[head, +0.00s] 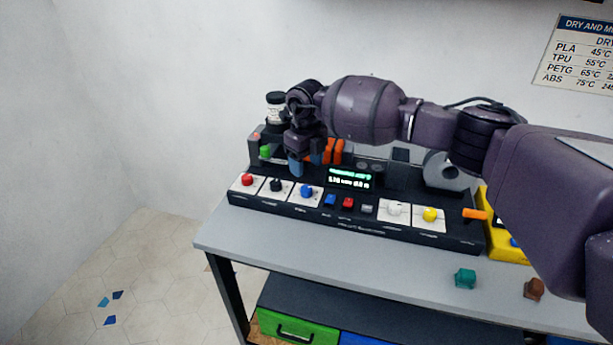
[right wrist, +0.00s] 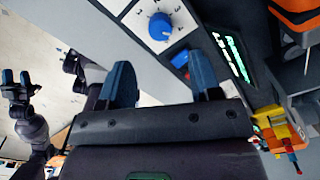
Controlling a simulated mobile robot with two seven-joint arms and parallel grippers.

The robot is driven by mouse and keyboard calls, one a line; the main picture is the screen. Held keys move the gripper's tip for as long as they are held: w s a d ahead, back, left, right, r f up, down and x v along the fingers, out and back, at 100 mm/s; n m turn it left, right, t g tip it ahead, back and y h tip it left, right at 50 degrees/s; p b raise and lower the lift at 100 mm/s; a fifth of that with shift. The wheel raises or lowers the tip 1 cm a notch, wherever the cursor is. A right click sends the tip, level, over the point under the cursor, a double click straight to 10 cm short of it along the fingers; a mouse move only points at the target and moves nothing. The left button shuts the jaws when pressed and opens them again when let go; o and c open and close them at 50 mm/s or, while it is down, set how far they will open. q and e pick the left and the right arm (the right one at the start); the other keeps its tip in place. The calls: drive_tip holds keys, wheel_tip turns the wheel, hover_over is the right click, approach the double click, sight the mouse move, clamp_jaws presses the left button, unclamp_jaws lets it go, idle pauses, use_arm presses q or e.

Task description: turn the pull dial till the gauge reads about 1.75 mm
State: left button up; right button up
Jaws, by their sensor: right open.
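The control panel (head: 350,222) carries a row of knobs: red (head: 247,180), black (head: 275,185), blue (head: 306,191), white (head: 394,208) and yellow (head: 430,214). I cannot read which one is the pull dial. The lit display (head: 350,178) shows small figures in mm, too blurred to read surely. My right gripper (head: 305,164) is open and empty, above and behind the blue knob. In the right wrist view the blue knob (right wrist: 160,27) sits on a white scale plate, beyond and apart from the open fingers (right wrist: 161,76). My left gripper (right wrist: 16,78) shows at that view's left edge, fingers apart.
Blue, red and grey buttons (head: 348,203) sit between the knobs. Orange parts (head: 334,152) and a spool-like grey part (head: 440,170) stand behind. Teal (head: 465,278) and brown (head: 534,289) pieces lie on the grey table (head: 400,265). A yellow unit (head: 510,250) stands at right.

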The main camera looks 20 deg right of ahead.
wheel_tip(320, 180, up, 3)
drive_tip(key=shift+r, duration=0.15)
idle(0.4)
